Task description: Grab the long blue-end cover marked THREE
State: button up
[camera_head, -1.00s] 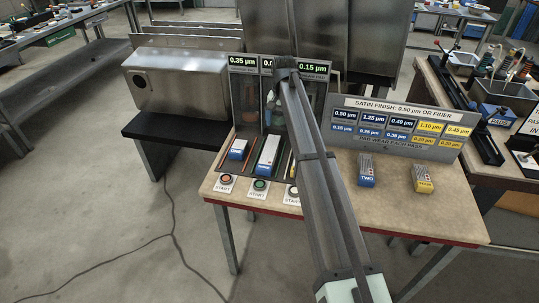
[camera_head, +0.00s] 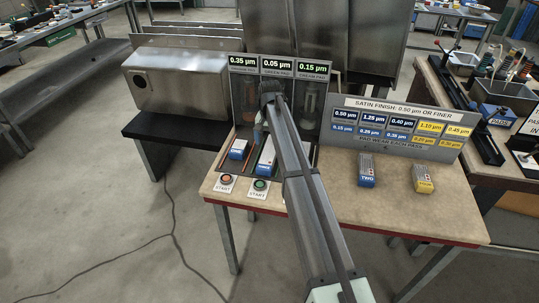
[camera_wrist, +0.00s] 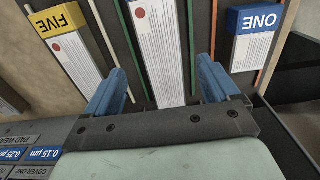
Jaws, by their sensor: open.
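In the wrist view, a long white cover (camera_wrist: 164,50) with a red dot lies in the middle slot. My gripper (camera_wrist: 160,68) is open, with one blue finger on each side of this cover. I cannot tell how far above it the fingers are. In the head view, the middle cover (camera_head: 265,158) shows a blue end, partly hidden by my arm. A shorter blue-end cover marked ONE (camera_wrist: 255,35) lies to the right in the wrist view, and a yellow-end cover marked FIVE (camera_wrist: 68,42) to the left.
A blue-end cover marked TWO (camera_head: 366,172) and a yellow-end cover (camera_head: 423,178) stand on the open table at right. Upright panels with readouts (camera_head: 277,65) stand behind the slots. A sign board (camera_head: 396,122) stands at back right.

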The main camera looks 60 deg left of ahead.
aim_at(270, 151)
jog(key=shift+w+a+f, duration=0.1)
jog(key=shift+a+f, duration=0.05)
jog(key=shift+f, duration=1.15)
jog(key=shift+a+f, duration=0.1)
jog(key=shift+f, duration=1.15)
jog(key=shift+c, duration=0.2)
jog(key=c, duration=1.2)
jog(key=shift+c, duration=0.2)
